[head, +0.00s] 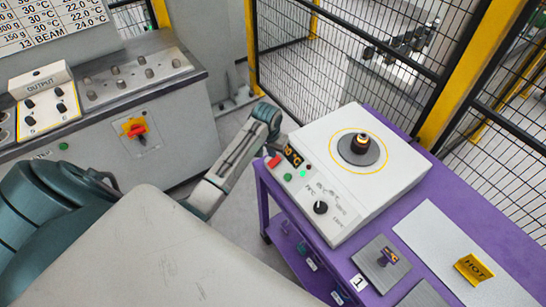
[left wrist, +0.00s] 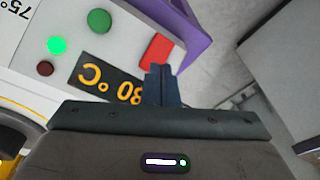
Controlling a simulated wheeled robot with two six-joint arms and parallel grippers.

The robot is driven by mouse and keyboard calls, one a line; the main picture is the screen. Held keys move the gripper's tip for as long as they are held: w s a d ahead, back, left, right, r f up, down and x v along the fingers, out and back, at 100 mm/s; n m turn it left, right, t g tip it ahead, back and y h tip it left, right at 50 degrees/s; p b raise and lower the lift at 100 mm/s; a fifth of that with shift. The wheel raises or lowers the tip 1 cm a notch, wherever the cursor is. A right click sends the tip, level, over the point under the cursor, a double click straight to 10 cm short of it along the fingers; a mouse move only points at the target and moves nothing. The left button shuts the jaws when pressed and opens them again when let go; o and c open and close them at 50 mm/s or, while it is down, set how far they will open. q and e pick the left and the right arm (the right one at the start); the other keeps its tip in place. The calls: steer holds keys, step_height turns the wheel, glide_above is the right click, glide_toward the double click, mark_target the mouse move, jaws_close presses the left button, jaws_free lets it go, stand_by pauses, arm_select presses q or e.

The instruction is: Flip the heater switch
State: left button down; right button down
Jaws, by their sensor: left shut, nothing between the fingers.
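The heater (head: 395,178) is a white box with a round dark plate on top. On its sloped front is a red switch (head: 274,161), beside a display with orange digits (head: 293,156). The red switch (left wrist: 157,50) also shows in the left wrist view, partly behind my fingertips. My left gripper (head: 273,138) is at the heater's front left corner, close to the switch. Its fingers (left wrist: 160,84) are shut and empty, overlapping the switch's lower edge in the left wrist view; I cannot tell whether they touch it. My right gripper is not in view.
The heater stands on a purple cart (head: 470,225). A green button (head: 287,177), a lit green lamp (head: 302,173) and a black knob (head: 320,207) share its panel. A yellow HOT sign (head: 474,268) stands on the right. A grey control cabinet (head: 120,130) is at left, mesh fencing behind.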

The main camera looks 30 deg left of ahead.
mark_target(272, 163)
arm_select(q)
steer(key=shift+s+f+b, duration=0.1)
steer(key=shift+f+b, duration=0.5)
steer(key=shift+f, duration=1.05)
stand_by(0.8)
steer(key=shift+r, duration=0.1)
step_height(272, 163, up, 2)
steer(key=shift+r+p, duration=0.25)
steer(key=shift+p, duration=1)
steer(key=shift+r, duration=2.2)
steer(key=shift+f, duration=0.1)
